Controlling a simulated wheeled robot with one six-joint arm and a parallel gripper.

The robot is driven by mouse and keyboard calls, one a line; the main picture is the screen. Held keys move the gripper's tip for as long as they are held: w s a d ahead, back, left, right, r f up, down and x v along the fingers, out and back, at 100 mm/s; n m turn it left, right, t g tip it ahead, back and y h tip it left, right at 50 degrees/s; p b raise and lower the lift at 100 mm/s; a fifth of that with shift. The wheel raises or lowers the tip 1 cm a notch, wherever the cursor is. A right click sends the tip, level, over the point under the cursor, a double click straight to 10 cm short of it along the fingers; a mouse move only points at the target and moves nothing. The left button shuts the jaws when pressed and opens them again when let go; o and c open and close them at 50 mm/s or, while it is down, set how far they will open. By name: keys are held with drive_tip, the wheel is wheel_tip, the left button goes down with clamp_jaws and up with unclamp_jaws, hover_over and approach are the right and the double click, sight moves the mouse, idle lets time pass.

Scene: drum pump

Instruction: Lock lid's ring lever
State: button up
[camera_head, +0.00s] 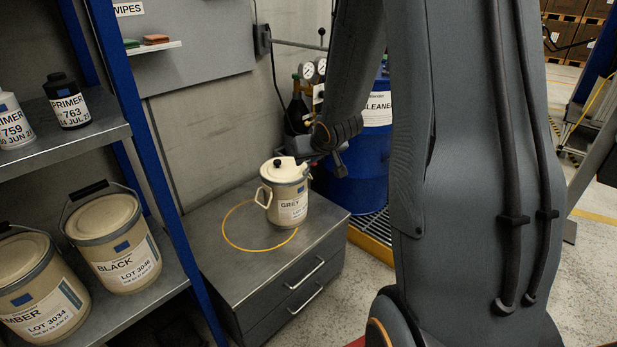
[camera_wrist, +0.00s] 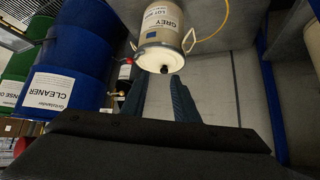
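The cream can labelled GREY (camera_head: 293,208) stands upright on the metal cabinet top. It also shows in the wrist view (camera_wrist: 160,22), turned upside down. Its pale lid (camera_head: 288,174) is on top and bears a black knob (camera_head: 277,163), also visible in the wrist view (camera_wrist: 164,69). A cream loop handle (camera_head: 262,198) sticks out at the can's left side. The ring lever cannot be told apart clearly from the lid and rim. My gripper (camera_wrist: 158,88) is open and empty, its two dark fingers apart near the lid; in the head view it is beside the lid's right edge.
The cabinet (camera_head: 225,268) has a yellow circle (camera_head: 238,245) marked around the can's place. A blue CLEANER drum (camera_head: 370,170) and gauges stand behind at right. A shelf with BLACK (camera_head: 118,245) and AMBER (camera_head: 38,285) cans is at left. The cabinet top's left part is clear.

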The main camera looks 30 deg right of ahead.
drive_tip(key=w+d+f+t+y+b, duration=0.8)
drive_tip(key=w+d+f+b, duration=0.1)
drive_tip(key=d+f+b, duration=0.45)
drive_tip(key=shift+a+f+b+x, duration=0.1)
drive_tip(key=shift+a+x, duration=0.05)
drive_tip(key=shift+x, duration=1.2)
drive_tip(key=shift+a+f+b+x, duration=0.1)
drive_tip(key=shift+b+x, duration=0.05)
drive_tip(key=shift+x, duration=1.15)
drive_tip(key=shift+a+f+b+x, duration=0.1)
drive_tip(key=shift+a+f+x, duration=0.05)
drive_tip(key=shift+x, duration=1.2)
drive_tip(key=shift+s, duration=0.15)
clamp_jaws()
